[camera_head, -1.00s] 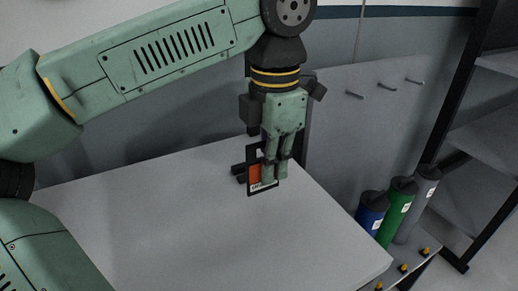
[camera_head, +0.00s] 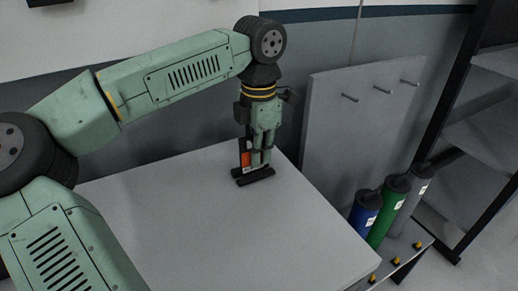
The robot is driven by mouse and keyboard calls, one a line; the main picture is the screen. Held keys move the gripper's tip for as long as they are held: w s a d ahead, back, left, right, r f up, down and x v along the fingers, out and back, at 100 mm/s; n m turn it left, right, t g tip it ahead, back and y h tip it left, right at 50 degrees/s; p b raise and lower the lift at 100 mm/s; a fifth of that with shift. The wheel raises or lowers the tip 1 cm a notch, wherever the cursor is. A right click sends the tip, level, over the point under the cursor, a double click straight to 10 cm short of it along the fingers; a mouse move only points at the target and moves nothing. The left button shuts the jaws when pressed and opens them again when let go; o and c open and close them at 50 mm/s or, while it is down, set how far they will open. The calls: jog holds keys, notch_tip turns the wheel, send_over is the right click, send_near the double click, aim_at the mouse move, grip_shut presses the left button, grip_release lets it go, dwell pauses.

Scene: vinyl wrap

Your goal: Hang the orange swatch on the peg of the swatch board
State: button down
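The orange swatch (camera_head: 245,160) is a dark-framed card with an orange patch, standing upright at the far right part of the table. My gripper (camera_head: 258,163) points down at the swatch, its fingers at the card's right part and partly covering it. The fingers look close together on the card, but the contact is too small to see clearly. A black slotted holder (camera_head: 254,177) lies on the table directly below the card. The swatch board (camera_head: 352,130) is a grey upright panel to the right, with several bare pegs (camera_head: 382,89) near its top.
The white table (camera_head: 210,225) is otherwise clear. A blue roll (camera_head: 364,212), a green roll (camera_head: 389,211) and a grey roll (camera_head: 412,200) stand in front of the board. A dark-framed shelf (camera_head: 480,130) stands at the far right.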

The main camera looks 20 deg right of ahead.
jog(key=shift+f, duration=0.15)
jog(key=shift+f, duration=0.15)
jog(key=c, duration=1.8)
grip_release()
